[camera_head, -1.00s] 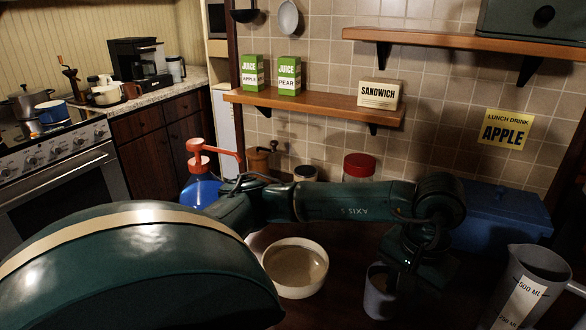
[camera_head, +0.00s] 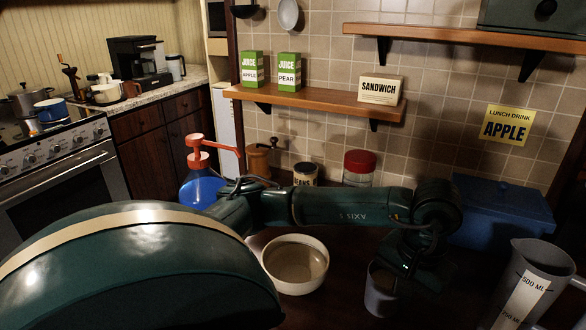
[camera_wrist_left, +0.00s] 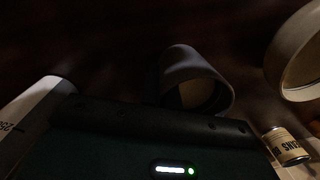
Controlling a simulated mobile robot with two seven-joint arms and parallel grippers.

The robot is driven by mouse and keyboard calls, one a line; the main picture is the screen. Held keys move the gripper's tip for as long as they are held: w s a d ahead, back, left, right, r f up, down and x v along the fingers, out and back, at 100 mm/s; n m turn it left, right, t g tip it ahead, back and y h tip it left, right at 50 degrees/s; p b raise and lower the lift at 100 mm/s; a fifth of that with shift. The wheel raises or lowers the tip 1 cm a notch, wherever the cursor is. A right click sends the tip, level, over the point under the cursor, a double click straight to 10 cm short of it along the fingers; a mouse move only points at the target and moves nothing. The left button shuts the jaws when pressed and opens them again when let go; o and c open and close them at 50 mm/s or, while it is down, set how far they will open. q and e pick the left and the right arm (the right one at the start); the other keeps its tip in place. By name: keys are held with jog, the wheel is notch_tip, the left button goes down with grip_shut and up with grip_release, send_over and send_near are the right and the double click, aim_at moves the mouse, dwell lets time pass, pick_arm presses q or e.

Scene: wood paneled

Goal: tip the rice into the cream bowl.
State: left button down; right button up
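The cream bowl (camera_head: 296,285) stands upright on the dark table, left of my left gripper. A small grey cup (camera_head: 380,300) stands to the right of the bowl. The cup also shows in the left wrist view (camera_wrist_left: 185,62), with a dim tan surface inside its mouth; I cannot tell for sure that it is rice. The bowl's rim (camera_wrist_left: 276,62) is at the right of that view. My left gripper (camera_head: 404,284) points down just beside the cup at its right. Its fingers are too dark and hidden to tell whether they touch the cup. My right gripper is out of view.
A grey measuring jug (camera_head: 530,270) stands at the front right. A blue box (camera_head: 500,215) is behind it. A beans can (camera_head: 305,174), a red-lidded jar (camera_head: 359,168) and a blue bottle with a red pump (camera_head: 200,190) stand behind my left arm.

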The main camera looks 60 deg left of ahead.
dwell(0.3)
pick_arm(q)
jog(key=shift+r+p, duration=1.2)
jog(key=shift+r, duration=1.3)
